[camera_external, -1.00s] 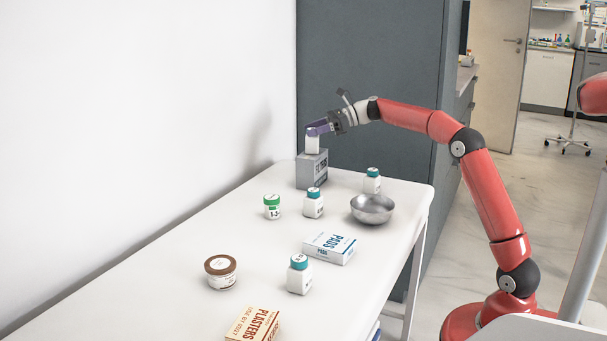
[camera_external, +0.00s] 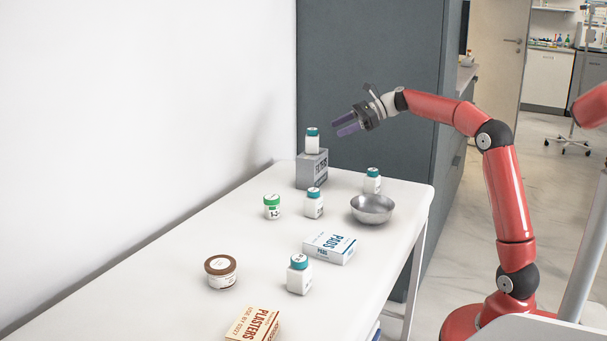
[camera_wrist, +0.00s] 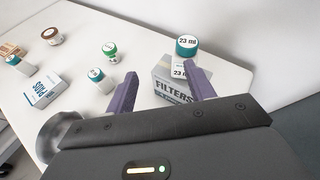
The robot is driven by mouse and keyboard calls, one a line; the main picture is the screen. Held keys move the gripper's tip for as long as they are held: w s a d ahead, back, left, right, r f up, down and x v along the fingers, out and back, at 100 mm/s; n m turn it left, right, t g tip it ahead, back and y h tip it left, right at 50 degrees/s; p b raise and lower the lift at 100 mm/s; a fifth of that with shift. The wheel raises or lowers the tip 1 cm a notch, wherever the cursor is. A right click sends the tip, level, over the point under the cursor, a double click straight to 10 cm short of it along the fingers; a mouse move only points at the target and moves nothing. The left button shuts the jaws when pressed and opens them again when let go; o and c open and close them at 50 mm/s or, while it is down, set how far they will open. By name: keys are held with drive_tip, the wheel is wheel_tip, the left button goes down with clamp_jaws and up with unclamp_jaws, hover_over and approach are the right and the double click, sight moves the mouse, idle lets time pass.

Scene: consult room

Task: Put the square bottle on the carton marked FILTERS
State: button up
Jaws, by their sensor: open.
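A white square bottle with a teal cap (camera_external: 312,142) stands upright on top of the grey carton marked FILTERS (camera_external: 312,170), at the far end of the table. In the wrist view the bottle's cap (camera_wrist: 187,45) reads "23" and the carton (camera_wrist: 172,88) shows its FILTERS lettering. My gripper (camera_external: 342,123) is open and empty, to the right of the bottle and apart from it. Its purple fingers (camera_wrist: 158,90) are spread in the wrist view; the right finger hides part of the carton and bottle.
More teal-capped bottles (camera_external: 313,204), (camera_external: 372,181), (camera_external: 299,275) stand on the white table (camera_external: 185,265). A wall runs along the left.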

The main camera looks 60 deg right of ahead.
drive_tip(key=s+a+f+n+g+h, duration=0.1)
drive_tip(key=s+a+f+n+g, duration=0.2)
drive_tip(key=s+a+n, duration=0.45)
drive_tip(key=s+a+f+n+h, duration=0.1)
drive_tip(key=s+a+f+n, duration=0.2)
drive_tip(key=s, duration=0.3)
drive_tip(key=s+a+f+n+g+h, duration=0.1)
drive_tip(key=s+a+f+n+h, duration=0.1)
drive_tip(key=s, duration=0.4)
drive_tip(key=s+a+f+n+g+h, duration=0.1)
drive_tip(key=s+a+f+n, duration=0.3)
drive_tip(key=s+n, duration=0.2)
drive_tip(key=shift+s+a+f, duration=0.15)
drive_tip(key=shift+s+a, duration=0.1)
drive_tip(key=shift+s, duration=0.35)
drive_tip(key=s+d+f+n+h, duration=0.1)
drive_tip(key=s+f+n+h, duration=0.1)
drive_tip(key=s+f+n, duration=0.5)
drive_tip(key=s+n, duration=0.1)
drive_tip(key=s, duration=0.2)
drive_tip(key=shift+f+h, duration=0.3)
drive_tip(key=shift+f, duration=0.1)
